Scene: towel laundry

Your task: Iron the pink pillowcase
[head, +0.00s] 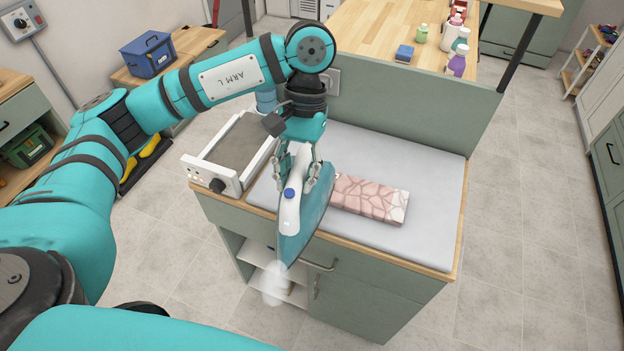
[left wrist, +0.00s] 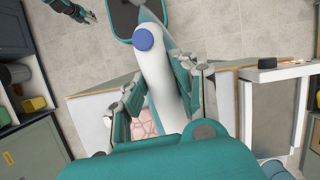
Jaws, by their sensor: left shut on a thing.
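The pink pillowcase (head: 368,199) lies as a folded flat bundle with a pale crackle pattern on the grey ironing pad (head: 415,165). Its left end is hidden behind the iron. The iron (head: 289,212), white and teal with a blue knob, is in my left gripper (head: 304,180), which is shut on it. It is tilted, tip down toward the front edge of the counter, left of the pillowcase. White steam shows by its tip. In the left wrist view the iron's handle (left wrist: 158,75) is between the fingers. My right gripper (left wrist: 76,11) is small at the top left there; its jaws are unclear.
A white-framed iron rest (head: 212,175) with a dark plate and knob stands left of the pad. A green panel (head: 420,105) rises behind. The pad's right part is clear.

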